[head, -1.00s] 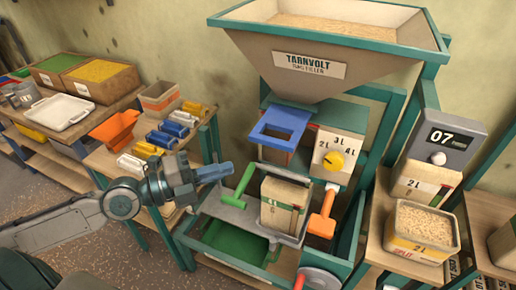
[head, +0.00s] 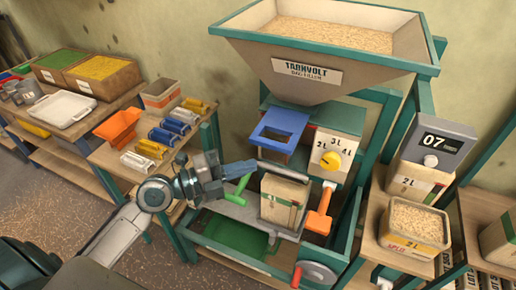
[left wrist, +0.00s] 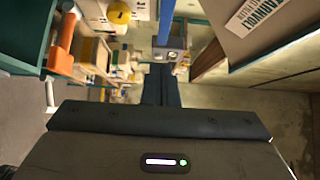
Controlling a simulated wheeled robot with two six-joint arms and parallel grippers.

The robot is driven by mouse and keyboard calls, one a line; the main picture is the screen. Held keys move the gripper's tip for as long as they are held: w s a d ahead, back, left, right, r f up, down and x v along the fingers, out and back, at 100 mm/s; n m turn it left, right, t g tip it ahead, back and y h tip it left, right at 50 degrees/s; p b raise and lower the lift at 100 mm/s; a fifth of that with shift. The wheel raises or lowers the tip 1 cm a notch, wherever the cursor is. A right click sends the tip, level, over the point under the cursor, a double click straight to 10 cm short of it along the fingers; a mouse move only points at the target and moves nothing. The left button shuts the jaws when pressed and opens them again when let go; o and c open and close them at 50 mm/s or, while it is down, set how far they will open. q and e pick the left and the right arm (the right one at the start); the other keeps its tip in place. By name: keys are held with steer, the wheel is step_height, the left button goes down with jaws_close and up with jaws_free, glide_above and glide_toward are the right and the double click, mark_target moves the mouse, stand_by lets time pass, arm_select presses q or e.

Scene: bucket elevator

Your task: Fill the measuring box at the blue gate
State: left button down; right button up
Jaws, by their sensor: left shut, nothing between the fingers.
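The blue gate (head: 280,128) is a blue frame with a dark opening, below the grain-filled hopper (head: 330,68). A blue strip, probably the gate, shows in the left wrist view (left wrist: 171,28). A tan box (head: 284,200) with a green and red label stands below on the machine's grey shelf; I cannot tell whether it is the measuring box. My left gripper (head: 252,166) is shut and empty, below the gate, just left of the tan box's top and above the green handle (head: 236,192). Its dark fingers show in the left wrist view (left wrist: 162,88). My right gripper is out of view.
A dial (head: 331,160) marked 2L, 3L, 4L and an orange handle (head: 319,212) are right of the box. A display (head: 438,143) reads 07 above a grain-filled tub (head: 414,228). A green tray (head: 236,238) lies below. A bench (head: 118,160) with coloured items stands left.

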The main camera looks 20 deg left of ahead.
mark_target(264, 139)
arm_select(q)
steer(key=w+p, duration=0.1)
steer(key=w+d+p, duration=0.1)
steer(key=w+p, duration=0.1)
steer(key=w, duration=0.1)
steer(key=shift+d+r, duration=0.2)
steer(key=shift+r, duration=0.05)
steer(key=shift+w+f+p, duration=0.25)
steer(key=shift+w+p, duration=0.15)
steer(key=shift+w, duration=0.1)
steer(key=w+b, duration=0.1)
steer(key=b, duration=0.2)
steer(key=w+b, duration=0.2)
steer(key=b, duration=0.1)
steer(key=w+b, duration=0.1)
steer(key=b, duration=0.2)
steer(key=shift+w+f, duration=0.15)
steer(key=shift+f, duration=0.15)
steer(key=shift+w+r+b, duration=0.15)
steer(key=shift+w+b, duration=0.4)
steer(key=shift+b, duration=0.3)
steer(key=shift+r, duration=0.35)
